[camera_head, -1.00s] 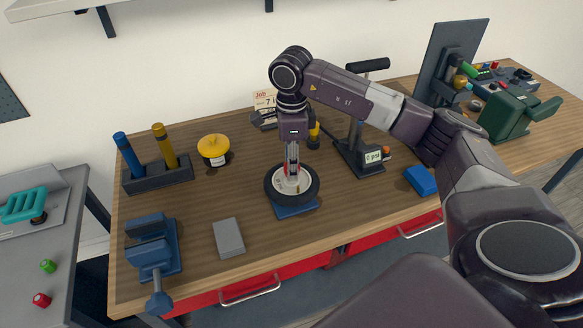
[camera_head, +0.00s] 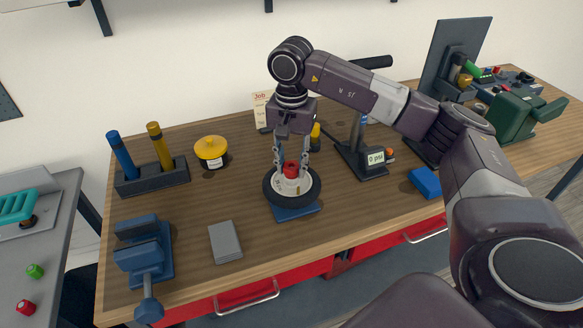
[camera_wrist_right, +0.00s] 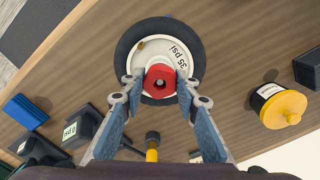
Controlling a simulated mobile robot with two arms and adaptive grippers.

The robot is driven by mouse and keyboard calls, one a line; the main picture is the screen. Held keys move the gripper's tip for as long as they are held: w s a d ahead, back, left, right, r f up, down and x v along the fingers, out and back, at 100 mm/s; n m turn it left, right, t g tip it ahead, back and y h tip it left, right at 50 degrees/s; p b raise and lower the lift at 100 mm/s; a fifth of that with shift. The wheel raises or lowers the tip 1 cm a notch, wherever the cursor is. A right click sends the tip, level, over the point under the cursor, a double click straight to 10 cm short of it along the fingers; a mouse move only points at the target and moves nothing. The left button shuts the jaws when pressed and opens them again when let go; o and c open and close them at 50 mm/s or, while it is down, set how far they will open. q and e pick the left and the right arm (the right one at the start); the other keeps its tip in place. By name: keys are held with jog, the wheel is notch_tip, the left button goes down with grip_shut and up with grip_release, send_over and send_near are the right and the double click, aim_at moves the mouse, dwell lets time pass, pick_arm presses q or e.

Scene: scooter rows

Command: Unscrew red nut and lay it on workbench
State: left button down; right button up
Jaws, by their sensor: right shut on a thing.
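The red nut (camera_head: 291,168) sits at the centre of a small black-tyred wheel (camera_head: 273,193) with a white hub, which lies flat on a blue base (camera_head: 297,213) on the wooden workbench (camera_head: 345,205). My right gripper (camera_head: 291,162) points down over the wheel, shut on the red nut, one finger on each side. In the right wrist view the nut (camera_wrist_right: 160,79) lies between the two fingertips, over the hub marked "35 psi". I cannot tell whether its thread is still engaged. My left gripper is not in view.
A grey block (camera_head: 225,242) and a blue vise (camera_head: 145,255) stand left of the wheel. A yellow-lidded jar (camera_head: 211,150) is behind left, a pump with a "0 psi" gauge (camera_head: 376,158) behind right. A blue block (camera_head: 425,183) lies right. Bare wood lies between them.

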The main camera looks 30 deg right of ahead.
aim_at(292, 168)
jog(key=shift+n, duration=1.1)
jog(key=o, duration=1.2)
notch_tip(292, 168, up, 12)
jog(key=m+p, duration=0.3)
jog(key=m, duration=1.9)
jog(key=shift+p, duration=0.3)
